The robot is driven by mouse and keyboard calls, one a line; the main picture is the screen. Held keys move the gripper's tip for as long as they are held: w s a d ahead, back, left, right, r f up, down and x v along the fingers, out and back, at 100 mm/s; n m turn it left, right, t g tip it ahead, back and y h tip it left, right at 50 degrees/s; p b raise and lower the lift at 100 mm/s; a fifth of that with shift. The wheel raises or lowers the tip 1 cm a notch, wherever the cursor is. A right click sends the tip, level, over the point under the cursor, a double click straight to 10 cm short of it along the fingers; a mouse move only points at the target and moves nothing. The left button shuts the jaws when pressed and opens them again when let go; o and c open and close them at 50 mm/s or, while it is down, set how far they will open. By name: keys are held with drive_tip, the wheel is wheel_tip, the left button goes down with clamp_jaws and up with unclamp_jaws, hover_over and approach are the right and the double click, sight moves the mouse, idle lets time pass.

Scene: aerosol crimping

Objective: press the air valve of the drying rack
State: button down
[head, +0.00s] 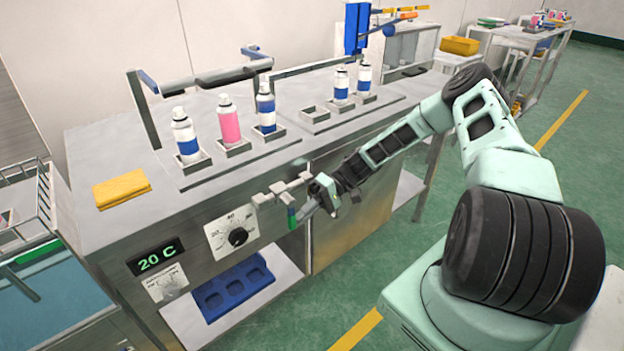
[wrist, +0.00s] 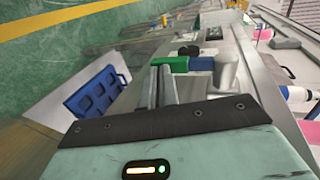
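The drying rack (head: 190,230) is a steel bench with spray cans in holders and bent air pipes on top. Its air valve (head: 291,216) is on the front face, a small grey fitting with a green and blue part. In the wrist view the valve's green and blue part (wrist: 186,64) lies just beyond the fingertips. My gripper (head: 306,211) is right beside the valve in the head view. In the wrist view my gripper (wrist: 163,72) has its fingers together with nothing seen between them. I cannot tell whether the tips touch the valve.
A dial (head: 237,237) and a 20 C display (head: 157,257) are on the front, left of the valve. A blue tray (head: 234,289) lies on the shelf below. A yellow cloth (head: 121,189) lies on top. Green floor is open in front.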

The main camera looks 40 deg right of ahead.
drive_tip(key=shift+s+a, duration=0.1)
drive_tip(key=shift+a, duration=0.15)
